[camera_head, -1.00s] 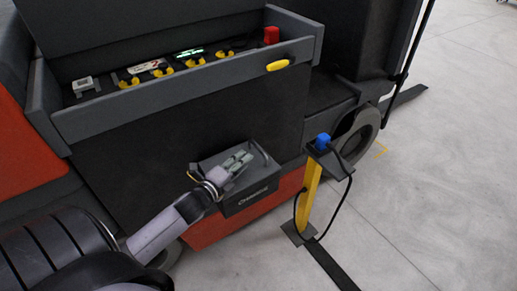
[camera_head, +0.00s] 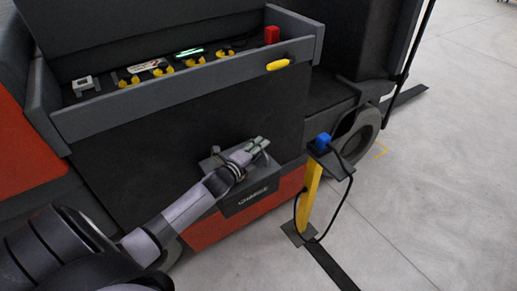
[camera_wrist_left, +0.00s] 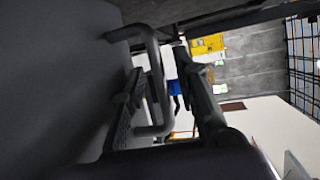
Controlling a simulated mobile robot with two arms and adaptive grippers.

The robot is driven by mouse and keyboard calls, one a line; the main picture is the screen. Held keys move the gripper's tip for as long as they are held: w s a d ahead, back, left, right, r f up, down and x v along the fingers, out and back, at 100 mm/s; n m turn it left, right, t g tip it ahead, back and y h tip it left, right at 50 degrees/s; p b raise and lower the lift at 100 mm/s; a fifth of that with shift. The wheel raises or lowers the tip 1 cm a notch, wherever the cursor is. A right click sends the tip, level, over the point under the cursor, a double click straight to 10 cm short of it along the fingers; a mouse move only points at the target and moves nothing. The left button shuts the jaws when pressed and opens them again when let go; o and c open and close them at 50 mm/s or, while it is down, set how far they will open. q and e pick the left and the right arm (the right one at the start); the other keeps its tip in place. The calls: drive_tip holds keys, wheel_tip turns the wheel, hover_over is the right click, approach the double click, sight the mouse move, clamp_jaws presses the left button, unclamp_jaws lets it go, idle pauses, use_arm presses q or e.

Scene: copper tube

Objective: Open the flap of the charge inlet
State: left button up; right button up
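The charge inlet (camera_head: 252,200) is a dark box marked CHARGE on the lower side of the vehicle. My left gripper (camera_head: 262,146) is over its top edge in the head view and hides part of the flap. In the left wrist view, a grey U-shaped handle (camera_wrist_left: 157,78) stands out from a flat dark panel (camera_wrist_left: 60,80), which appears to be the flap. The handle's bar lies between the two spread fingers of my left gripper (camera_wrist_left: 165,100). The gripper looks open; I cannot tell whether a finger touches the bar. My right gripper is not in view.
A yellow post (camera_head: 308,195) with a blue plug (camera_head: 323,141) and a black cable stands right of the inlet. A tray (camera_head: 175,105) with yellow-capped parts is above it. The floor to the right (camera_head: 440,170) is mostly clear.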

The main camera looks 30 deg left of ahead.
use_arm(q)
clamp_jaws()
idle(0.7)
